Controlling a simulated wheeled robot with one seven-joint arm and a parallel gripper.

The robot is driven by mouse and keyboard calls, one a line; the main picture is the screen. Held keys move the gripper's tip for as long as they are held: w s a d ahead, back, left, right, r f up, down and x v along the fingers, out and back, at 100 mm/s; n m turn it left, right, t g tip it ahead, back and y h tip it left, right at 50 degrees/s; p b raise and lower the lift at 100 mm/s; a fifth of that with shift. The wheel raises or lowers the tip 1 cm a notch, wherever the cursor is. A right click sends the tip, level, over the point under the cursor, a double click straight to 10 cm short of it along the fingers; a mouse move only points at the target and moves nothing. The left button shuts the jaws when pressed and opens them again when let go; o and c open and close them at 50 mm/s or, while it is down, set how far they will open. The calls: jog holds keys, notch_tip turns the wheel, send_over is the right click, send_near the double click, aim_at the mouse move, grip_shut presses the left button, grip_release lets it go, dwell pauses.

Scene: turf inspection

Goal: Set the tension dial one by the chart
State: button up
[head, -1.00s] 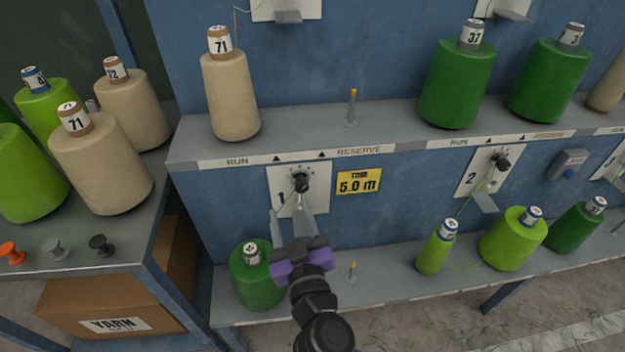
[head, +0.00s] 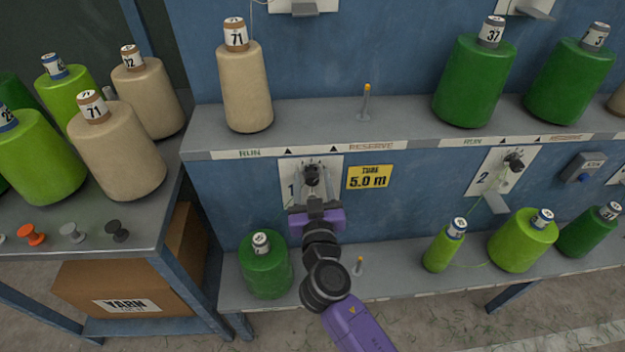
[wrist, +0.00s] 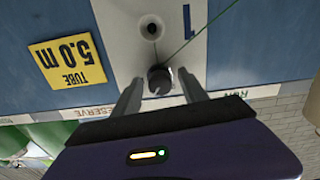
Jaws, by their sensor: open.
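The tension dial one is a dark knob (head: 312,174) on a white plate (head: 289,178) marked 1, under the upper shelf. In the wrist view the dial (wrist: 160,80) sits between the two grey fingers of my gripper (wrist: 158,88), with a gap on each side. My gripper (head: 312,194) is open in front of the plate in the head view, and its body hides the plate's lower part. A green yarn runs past the dial in the wrist view. The dial's setting is too small to read. I see no chart.
A yellow "TUBE 5.0 m" sign (head: 368,177) is right of the plate. A tan cone (head: 246,88) stands on the shelf above, and a green cone (head: 265,266) stands on the lower shelf. Dial two (head: 514,161) is farther right. A side table (head: 150,220) with cones is at left.

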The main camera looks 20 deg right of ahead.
grip_shut()
jog(key=shift+n, duration=0.4)
jog(key=n, duration=0.3)
jog(key=shift+b, duration=0.4)
jog(key=n, duration=0.3)
jog(key=shift+n, duration=0.3)
jog(key=n, duration=0.4)
jog(key=shift+n+p, duration=0.3)
jog(key=shift+p, duration=0.05)
jog(key=shift+n+p, duration=0.45)
jog(key=shift+n, duration=1.35)
jog(key=shift+f, duration=0.1)
